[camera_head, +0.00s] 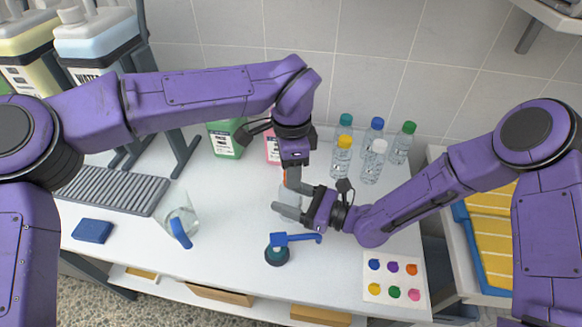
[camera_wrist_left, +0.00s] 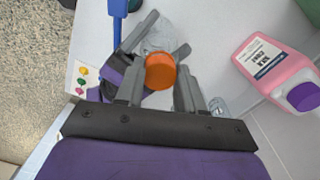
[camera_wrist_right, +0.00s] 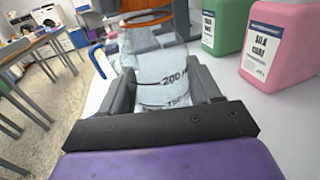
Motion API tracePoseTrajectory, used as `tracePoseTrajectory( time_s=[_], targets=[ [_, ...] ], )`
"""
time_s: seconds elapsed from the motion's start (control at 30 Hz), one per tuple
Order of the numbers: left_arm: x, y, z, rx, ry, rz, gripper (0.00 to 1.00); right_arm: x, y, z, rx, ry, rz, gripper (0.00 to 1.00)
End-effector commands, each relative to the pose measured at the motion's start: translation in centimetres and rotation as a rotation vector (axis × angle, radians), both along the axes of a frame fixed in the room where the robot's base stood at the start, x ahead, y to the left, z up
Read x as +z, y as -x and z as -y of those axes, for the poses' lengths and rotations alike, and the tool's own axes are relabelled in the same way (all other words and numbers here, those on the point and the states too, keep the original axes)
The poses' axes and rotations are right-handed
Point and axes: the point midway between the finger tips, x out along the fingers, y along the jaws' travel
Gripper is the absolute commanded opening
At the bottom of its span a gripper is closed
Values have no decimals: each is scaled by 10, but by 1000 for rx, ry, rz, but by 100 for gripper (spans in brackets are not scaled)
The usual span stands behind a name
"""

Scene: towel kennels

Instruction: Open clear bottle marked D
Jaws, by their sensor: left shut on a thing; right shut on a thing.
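A clear bottle (camera_head: 290,192) with an orange cap stands near the middle of the white table; no letter D is readable on it. My right gripper (camera_head: 288,203) is shut around its body, and the right wrist view shows the bottle (camera_wrist_right: 165,78) with a "200" graduation between the fingers. My left gripper (camera_head: 291,180) reaches down from above and is shut on the orange cap (camera_wrist_left: 160,72), one finger on each side. The cap sits at the bottle's top. In the head view the grippers hide most of bottle and cap.
Several clear bottles (camera_head: 371,162) with coloured caps stand behind to the right. Green (camera_head: 224,140) and pink (camera_head: 273,149) jugs stand behind.

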Motion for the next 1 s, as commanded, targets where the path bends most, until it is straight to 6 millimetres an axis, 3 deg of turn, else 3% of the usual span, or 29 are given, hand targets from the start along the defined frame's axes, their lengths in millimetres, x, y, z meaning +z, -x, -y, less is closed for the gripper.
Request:
tracePoseTrajectory(
  time_s=[0.53,1.0],
  targets=[
    [2,-1,1,-2,4,4,1,0,2,-2,7,2,2,0],
    [19,-1,1,-1,3,4,1,0,1,-1,3,2,0,0]
  ],
)
